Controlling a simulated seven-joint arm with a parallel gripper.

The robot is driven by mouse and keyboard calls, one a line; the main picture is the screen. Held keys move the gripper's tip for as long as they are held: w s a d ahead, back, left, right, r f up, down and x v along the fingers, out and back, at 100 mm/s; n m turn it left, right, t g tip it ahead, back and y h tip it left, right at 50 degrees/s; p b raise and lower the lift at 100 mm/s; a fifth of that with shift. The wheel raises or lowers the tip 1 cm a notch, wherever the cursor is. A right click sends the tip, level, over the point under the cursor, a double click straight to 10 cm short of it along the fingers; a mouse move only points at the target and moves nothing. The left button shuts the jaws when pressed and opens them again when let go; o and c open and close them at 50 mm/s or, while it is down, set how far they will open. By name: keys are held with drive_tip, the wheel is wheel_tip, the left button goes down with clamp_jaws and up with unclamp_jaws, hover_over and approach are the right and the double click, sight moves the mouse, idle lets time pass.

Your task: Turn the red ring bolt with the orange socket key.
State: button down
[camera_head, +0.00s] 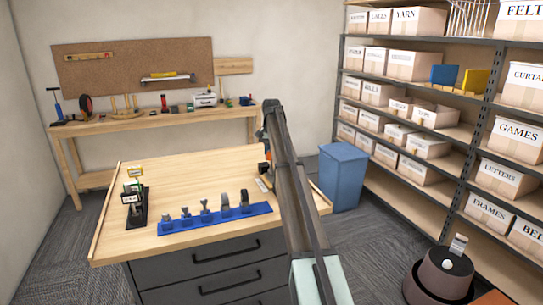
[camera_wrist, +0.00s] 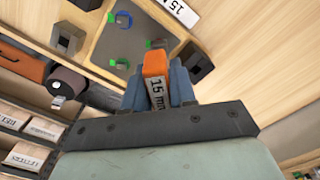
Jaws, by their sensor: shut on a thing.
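My gripper (camera_wrist: 158,86) has its two blue fingers closed on the orange socket key (camera_wrist: 155,62), which carries a white label reading "15 mm". In the wrist view a dark grey panel (camera_wrist: 104,46) lies beyond the key, with a blue ring (camera_wrist: 124,18), green marks and grey bolt heads on it. I cannot make out a red ring; the key and fingers cover part of that area. The key appears apart from the bolts, but its far end is hidden. In the head view my arm covers most of the gripper; a little orange (camera_head: 267,157) shows beside it.
A blue rack (camera_head: 215,219) with several grey tools lies along the bench's front. A black stand with small signs (camera_head: 136,205) is at the left. The middle of the wooden bench top (camera_head: 190,178) is clear. A blue bin (camera_head: 343,178) stands right of the bench.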

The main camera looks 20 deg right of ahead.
idle(0.4)
drive_tip(key=shift+r+m, duration=0.1)
drive_tip(key=shift+m, duration=0.5)
drive_tip(key=shift+r, duration=2.15)
drive_tip(key=shift+r, duration=0.85)
drive_tip(key=shift+f, duration=0.25)
drive_tip(key=shift+f, duration=2.85)
